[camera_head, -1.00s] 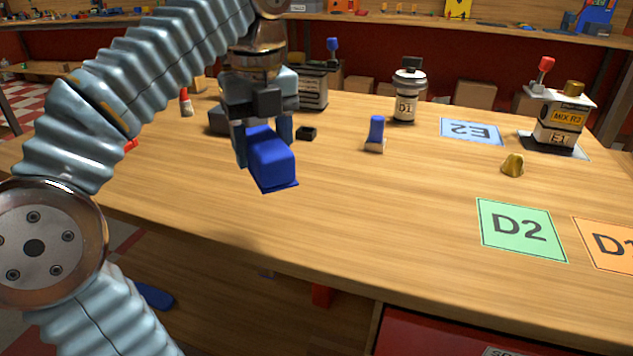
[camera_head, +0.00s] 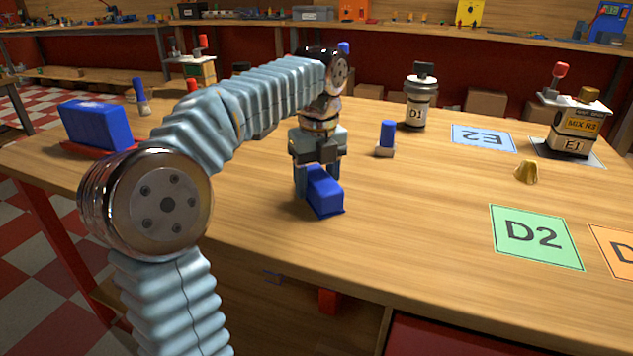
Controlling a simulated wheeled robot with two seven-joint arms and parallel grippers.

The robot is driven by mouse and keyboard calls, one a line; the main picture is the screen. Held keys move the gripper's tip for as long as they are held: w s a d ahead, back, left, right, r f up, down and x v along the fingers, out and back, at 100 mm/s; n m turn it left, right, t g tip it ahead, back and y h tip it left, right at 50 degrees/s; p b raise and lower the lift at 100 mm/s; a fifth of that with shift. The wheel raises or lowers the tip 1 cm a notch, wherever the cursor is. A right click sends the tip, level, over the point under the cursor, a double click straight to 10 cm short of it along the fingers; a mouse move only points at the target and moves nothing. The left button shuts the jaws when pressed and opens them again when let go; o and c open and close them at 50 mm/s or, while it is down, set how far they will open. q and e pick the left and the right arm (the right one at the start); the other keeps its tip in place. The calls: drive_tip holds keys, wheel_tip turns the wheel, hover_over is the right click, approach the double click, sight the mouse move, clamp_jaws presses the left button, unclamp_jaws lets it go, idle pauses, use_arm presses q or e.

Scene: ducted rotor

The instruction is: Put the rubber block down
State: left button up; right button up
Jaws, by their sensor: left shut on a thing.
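The blue block (camera_head: 325,193), which I take to be the rubber block, has a thin flat edge along its bottom. My left gripper (camera_head: 308,182) points down and is shut on it, over the front middle of the wooden table (camera_head: 400,245). The block looks close to the tabletop; I cannot tell whether it touches. The gripper hides part of the block's far side. My right gripper is not in view.
A larger blue block (camera_head: 95,125) sits on a red base at the left. A small blue-topped piece (camera_head: 387,138), the D1 canister (camera_head: 420,100), a brass piece (camera_head: 526,171) and the E1 unit (camera_head: 570,125) stand farther right. Tabletop before the green D2 card (camera_head: 535,237) is clear.

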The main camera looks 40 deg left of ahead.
sight(318, 174)
use_arm(q)
drive_tip(key=shift+f, duration=0.1)
drive_tip(key=o, duration=1.2)
wheel_tip(318, 174, up, 12)
drive_tip(key=p, duration=0.3)
drive_tip(key=shift+d+f+p, duration=0.15)
drive_tip(key=shift+f+p, duration=0.05)
drive_tip(key=shift+p, duration=0.15)
drive_tip(key=shift+r, duration=0.4)
